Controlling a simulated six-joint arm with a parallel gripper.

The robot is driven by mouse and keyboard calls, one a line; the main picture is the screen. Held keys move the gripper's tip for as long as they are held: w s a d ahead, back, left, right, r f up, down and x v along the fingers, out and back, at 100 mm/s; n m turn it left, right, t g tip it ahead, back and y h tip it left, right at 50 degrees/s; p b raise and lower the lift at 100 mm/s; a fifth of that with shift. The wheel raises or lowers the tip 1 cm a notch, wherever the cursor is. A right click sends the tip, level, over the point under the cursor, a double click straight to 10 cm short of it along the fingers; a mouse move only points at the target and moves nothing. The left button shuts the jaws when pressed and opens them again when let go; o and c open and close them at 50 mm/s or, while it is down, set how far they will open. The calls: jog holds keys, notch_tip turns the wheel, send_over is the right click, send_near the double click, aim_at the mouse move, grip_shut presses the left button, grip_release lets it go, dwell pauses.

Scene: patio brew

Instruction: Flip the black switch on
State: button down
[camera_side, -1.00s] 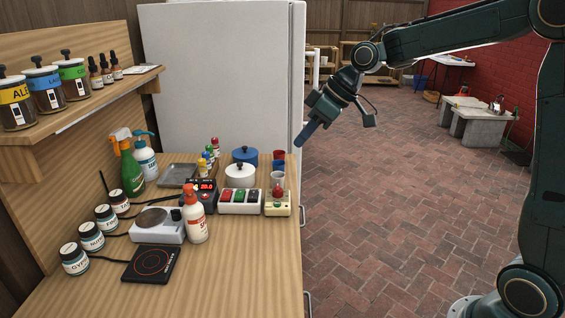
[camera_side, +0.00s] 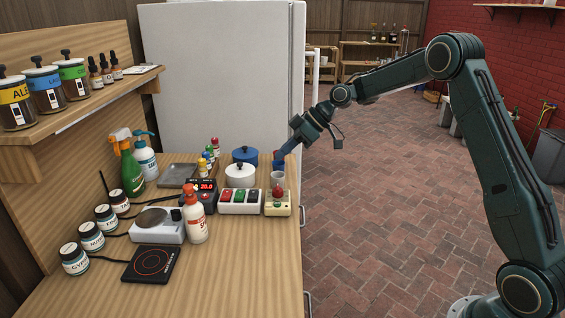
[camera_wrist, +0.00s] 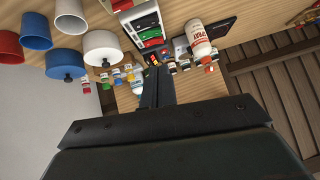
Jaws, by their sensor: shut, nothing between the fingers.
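A white switch box (camera_side: 240,209) stands on the wooden bench with a red, a green and a black switch in a row. The black switch (camera_side: 254,195) appears to be at the right end of the row in the side view. In the wrist view the box also shows at the top, with the black switch (camera_wrist: 146,21) at its upper end; its tilt is too small to tell. My gripper (camera_side: 279,164) is shut and empty, pointing down over the bench's right edge, behind and right of the box and apart from it. Its fingers (camera_wrist: 157,76) show together in the wrist view.
A cream box with a red button (camera_side: 277,208) stands right of the switch box. Cups (camera_side: 277,178) and lidded pots (camera_side: 240,177) stand behind. A display unit (camera_side: 204,195) and red-capped bottle (camera_side: 196,220) stand left.

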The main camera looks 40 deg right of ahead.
jog(key=shift+f, duration=0.15)
dwell(0.3)
send_over(250, 197)
jog(key=s+d, duration=0.2)
jog(key=f, duration=0.7)
jog(key=shift+w+d, duration=0.1)
jog(key=shift+w, duration=0.15)
notch_tip(250, 197, down, 2)
jog(key=shift+f, duration=0.1)
jog(key=shift+s+f, duration=0.15)
jog(key=shift+f, duration=0.7)
jog(key=shift+s+a+f, duration=0.1)
jog(key=shift+a+f, duration=0.15)
jog(key=shift+f, duration=0.05)
jog(key=shift+d, duration=0.1)
jog(key=shift+w+d+r, duration=0.35)
jog(key=shift+w+d, duration=0.1)
jog(key=shift+w, duration=0.1)
